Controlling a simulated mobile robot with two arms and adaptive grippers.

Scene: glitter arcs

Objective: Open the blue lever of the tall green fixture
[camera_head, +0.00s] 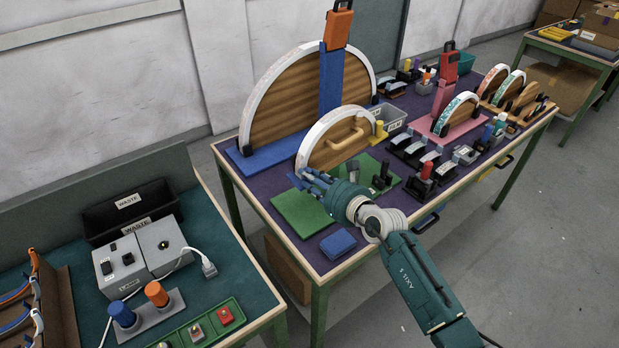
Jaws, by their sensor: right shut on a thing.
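The green fixture has a green base plate (297,214) and a wooden arch (322,152) with a white rim and a wooden handle. It stands at the front left of the purple-topped table. My right gripper (318,182) reaches in from the lower right, in front of the arch and over the green base. It is shut at the blue lever (312,178), of which only small blue parts show; the fingers hide the rest, so its exact angle cannot be told. My left gripper is not in view.
A larger wooden arch (283,105) on a blue base, with a blue upright and orange top, stands behind. A blue block (338,243) lies near the front edge. Dark clamps and small parts crowd the right. A teal bench (234,272) stands left.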

